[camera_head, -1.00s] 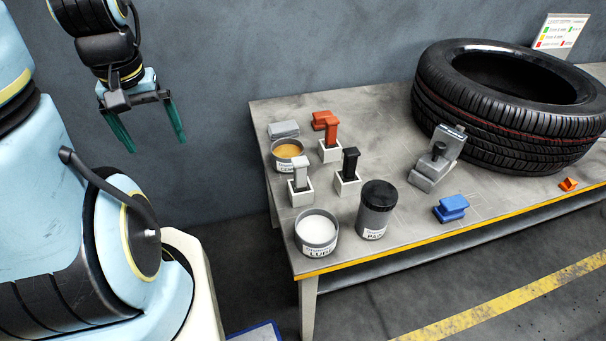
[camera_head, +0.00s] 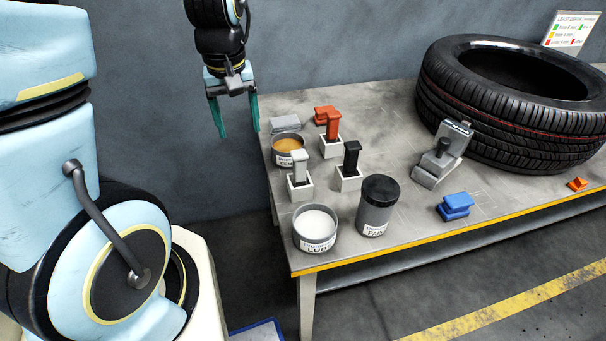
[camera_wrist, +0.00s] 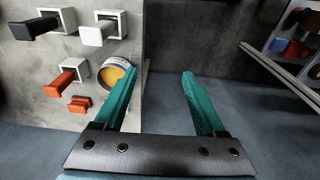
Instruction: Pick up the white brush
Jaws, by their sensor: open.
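The white brush (camera_head: 300,166) has a pale grey-white handle and stands upright in a small white square holder (camera_head: 300,189) near the left end of the table. In the wrist view the white brush (camera_wrist: 95,35) lies at upper left, with its holder beside it. My gripper (camera_head: 232,118) is open and empty, with teal fingers pointing down. It hangs above and left of the brush, beyond the table's left edge. In the wrist view my gripper (camera_wrist: 160,82) has its fingers wide apart, with bare floor between them; no brush is between them.
Around the brush stand an orange-filled tin (camera_head: 287,147), a tin of white stuff (camera_head: 315,228), a red brush (camera_head: 332,126), a black brush (camera_head: 351,158) and a dark lidded can (camera_head: 377,205). A tyre (camera_head: 510,105) fills the table's right side. Free room lies left of the table.

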